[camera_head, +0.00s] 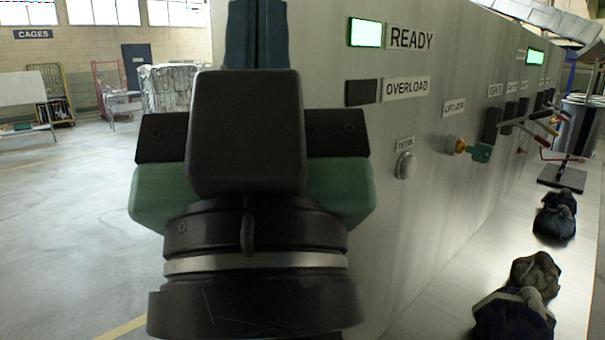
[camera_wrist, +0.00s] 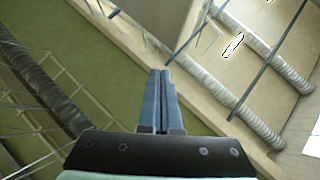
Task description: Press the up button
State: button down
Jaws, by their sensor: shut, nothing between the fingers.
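My gripper (camera_head: 256,30) stands upright in the left middle of the head view, in front of the left end of a grey control panel (camera_head: 360,210). Its blue fingers run out of the top of that view. In the wrist view the fingers (camera_wrist: 161,75) are shut together, empty, with ceiling behind them. No button marked "up" can be made out. A round silver button (camera_head: 405,165) under a small, hard-to-read label is on the panel, right of my gripper. My gripper hides part of the panel.
The panel also bears a lit green READY lamp (camera_head: 366,32), a dark OVERLOAD lamp (camera_head: 361,92), a key switch (camera_head: 480,152) and several levers farther right. Dark sling bags (camera_head: 515,315) lie on the ledge (camera_head: 455,275) below. Open floor (camera_head: 60,220) is at left.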

jog(key=w+d+f+m+g+h+p, duration=0.2)
jog(key=w+d+f+m+g+p, duration=0.6)
jog(key=d+p, duration=0.35)
jog(key=d+f+m+g+p, duration=0.2)
jog(key=d+f+p, duration=0.1)
jog(key=f, duration=0.3)
jog(key=s+d+f+m+g+p, duration=0.1)
jog(key=d+f+m+p, duration=0.2)
jog(key=d+f, duration=0.1)
jog(key=shift+s+d+f+g+p, duration=0.3)
jog(key=shift+f+g, duration=0.1)
jog(key=shift+f, duration=0.5)
jog(key=shift+a, duration=0.15)
jog(key=w+a, duration=0.5)
jog(key=w, duration=0.2)
jog(key=shift+a, duration=0.2)
jog(key=shift+w+r, duration=0.1)
dwell(0.4)
jog(key=shift+w+a, duration=0.2)
jog(key=shift+w, duration=0.05)
